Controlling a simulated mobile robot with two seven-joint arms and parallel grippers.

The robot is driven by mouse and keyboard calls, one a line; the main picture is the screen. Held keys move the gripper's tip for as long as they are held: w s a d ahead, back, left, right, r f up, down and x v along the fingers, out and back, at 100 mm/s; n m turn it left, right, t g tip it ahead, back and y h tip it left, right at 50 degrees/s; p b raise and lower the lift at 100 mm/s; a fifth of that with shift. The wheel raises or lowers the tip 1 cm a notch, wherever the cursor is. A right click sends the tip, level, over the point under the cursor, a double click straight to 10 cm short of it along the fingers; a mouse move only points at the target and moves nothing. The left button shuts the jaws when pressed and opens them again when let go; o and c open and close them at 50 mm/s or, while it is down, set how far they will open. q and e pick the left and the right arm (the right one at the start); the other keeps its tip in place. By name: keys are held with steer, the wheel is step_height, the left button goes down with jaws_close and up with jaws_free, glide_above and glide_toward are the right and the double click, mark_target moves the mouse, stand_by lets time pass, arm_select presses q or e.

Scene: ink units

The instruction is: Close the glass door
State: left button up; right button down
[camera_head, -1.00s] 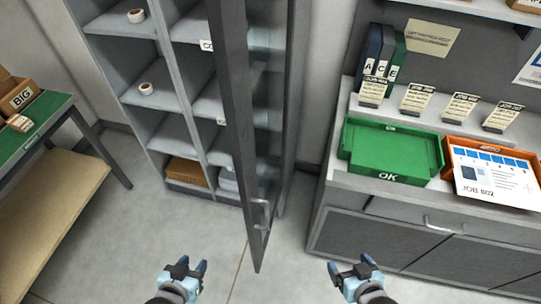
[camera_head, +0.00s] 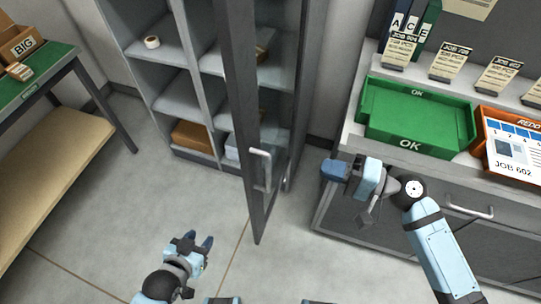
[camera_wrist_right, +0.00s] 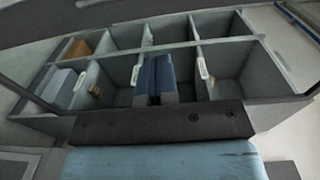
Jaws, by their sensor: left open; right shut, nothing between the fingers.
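The glass door (camera_head: 242,120) of the grey cabinet stands open, swung out toward me. It has a dark frame and a pale bar handle (camera_head: 266,168) low on it. My right gripper (camera_head: 333,170) is shut and empty, to the right of the door and apart from it. In the right wrist view its blue fingers (camera_wrist_right: 160,78) are together, in front of the cabinet compartments. My left gripper (camera_head: 198,241) is open and empty over the floor, left of the door's lower end. The cabinet (camera_head: 189,90) shows open compartments behind and left of the door.
A counter with a green OK tray (camera_head: 418,120) and an orange tray (camera_head: 480,140) stands on the right, close to my right arm. A green-topped table (camera_head: 40,85) is at the left. The floor before the cabinet is clear.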

steer(key=p, duration=0.4)
glide_toward(258, 147)
steer(key=x, duration=0.6)
steer(key=shift+a+r, duration=0.2)
steer(key=shift+a, duration=0.15)
steer(key=shift+w+a+f, duration=0.15)
steer(key=shift+a, duration=0.3)
steer(key=shift+a, duration=0.15)
